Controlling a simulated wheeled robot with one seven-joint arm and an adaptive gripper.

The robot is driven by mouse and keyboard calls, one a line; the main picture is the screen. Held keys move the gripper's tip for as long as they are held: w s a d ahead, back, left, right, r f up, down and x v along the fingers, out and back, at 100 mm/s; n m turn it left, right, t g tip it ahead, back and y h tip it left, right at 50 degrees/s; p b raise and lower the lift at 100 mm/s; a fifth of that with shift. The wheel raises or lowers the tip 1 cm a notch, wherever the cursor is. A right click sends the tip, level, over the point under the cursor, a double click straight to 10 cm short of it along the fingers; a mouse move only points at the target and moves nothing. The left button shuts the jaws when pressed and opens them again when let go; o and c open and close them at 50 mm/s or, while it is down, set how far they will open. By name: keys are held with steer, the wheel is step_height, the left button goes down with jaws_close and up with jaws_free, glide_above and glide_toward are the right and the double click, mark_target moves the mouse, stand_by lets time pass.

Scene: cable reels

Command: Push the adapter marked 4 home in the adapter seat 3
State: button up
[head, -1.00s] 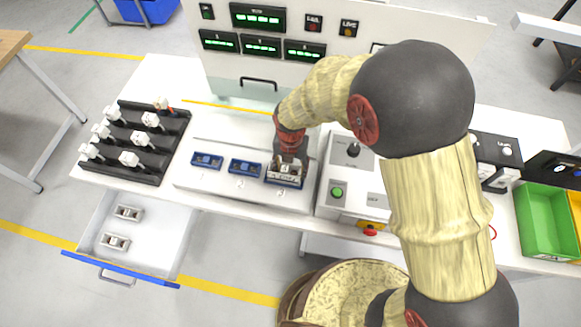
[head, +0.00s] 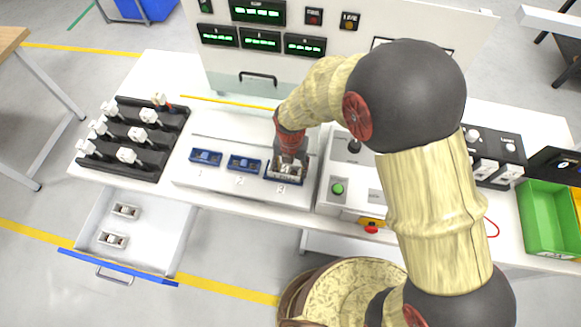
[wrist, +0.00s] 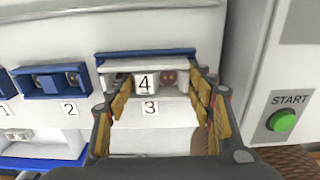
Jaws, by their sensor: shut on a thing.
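The adapter marked 4 (wrist: 146,84) is a light grey block with a white label and a dark red round part beside the number. It sits in the adapter seat 3 (wrist: 146,54), whose blue rim shows behind it in the wrist view. My gripper (wrist: 160,82) is shut on the adapter, one finger at each side. In the head view my gripper (head: 288,160) points down at seat 3, the rightmost seat. The fingers hide parts of the adapter's sides, and I cannot tell whether it is fully down.
Blue seats 1 (head: 205,157) and 2 (head: 244,164) stand to the left. A control box with a green START button (wrist: 283,121) is close on the right. A black rack (head: 130,143) of white plugs is at far left, above an open drawer (head: 150,228) with two grey adapters.

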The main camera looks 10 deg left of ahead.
steer(key=shift+f, duration=0.15)
steer(key=o, duration=1.2)
steer(key=shift+o, duration=0.8)
step_height(320, 180, up, 23)
steer(key=p, duration=0.7)
